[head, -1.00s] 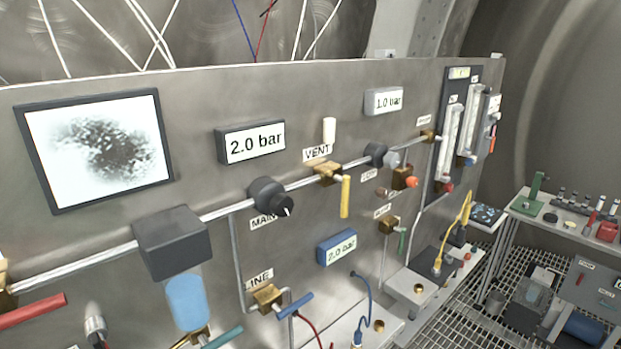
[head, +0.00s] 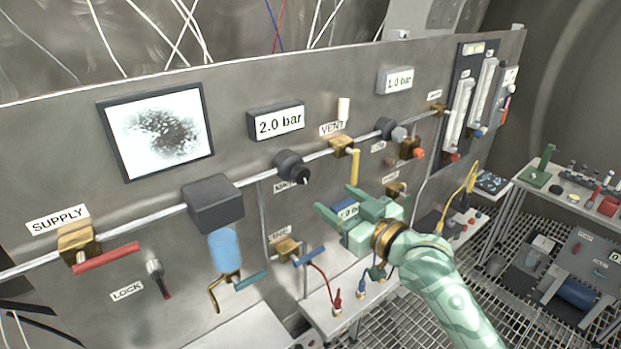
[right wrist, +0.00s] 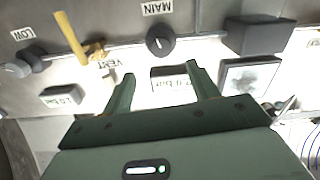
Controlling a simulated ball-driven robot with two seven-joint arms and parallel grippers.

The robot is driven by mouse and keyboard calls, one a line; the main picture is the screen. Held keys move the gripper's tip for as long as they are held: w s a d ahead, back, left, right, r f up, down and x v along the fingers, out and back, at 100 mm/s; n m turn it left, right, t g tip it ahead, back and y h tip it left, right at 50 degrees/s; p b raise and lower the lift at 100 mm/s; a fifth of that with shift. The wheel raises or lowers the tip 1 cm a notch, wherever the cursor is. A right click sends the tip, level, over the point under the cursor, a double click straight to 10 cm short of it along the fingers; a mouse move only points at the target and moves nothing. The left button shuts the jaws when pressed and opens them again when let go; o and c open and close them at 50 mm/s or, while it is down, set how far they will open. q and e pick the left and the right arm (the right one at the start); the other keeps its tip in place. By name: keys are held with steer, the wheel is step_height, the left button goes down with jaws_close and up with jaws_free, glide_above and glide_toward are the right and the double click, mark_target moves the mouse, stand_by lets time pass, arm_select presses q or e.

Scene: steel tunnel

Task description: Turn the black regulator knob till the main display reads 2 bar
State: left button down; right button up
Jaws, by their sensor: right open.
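The black regulator knob (head: 291,167), above the MAIN label, sits on the pipe of the steel panel, with a light pointer mark. It also shows in the right wrist view (right wrist: 161,42), which is upside down. The main display (head: 277,121) above it reads 2.0 bar; in the right wrist view the display (right wrist: 172,84) shows between my fingers. My right gripper (head: 338,200) is open and empty, below and right of the knob in the head view, apart from it. My left gripper is not in view.
A yellow-handled VENT valve (head: 355,166) stands close to the right of the knob. A black box with a blue bowl (head: 215,202) is left. A LINE valve (head: 287,249) with a blue handle is below. A second display (head: 395,80) reads 1.0 bar.

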mark_target(304, 177)
steer(key=x, duration=1)
steer(key=shift+a, duration=0.1)
steer(key=c, duration=1)
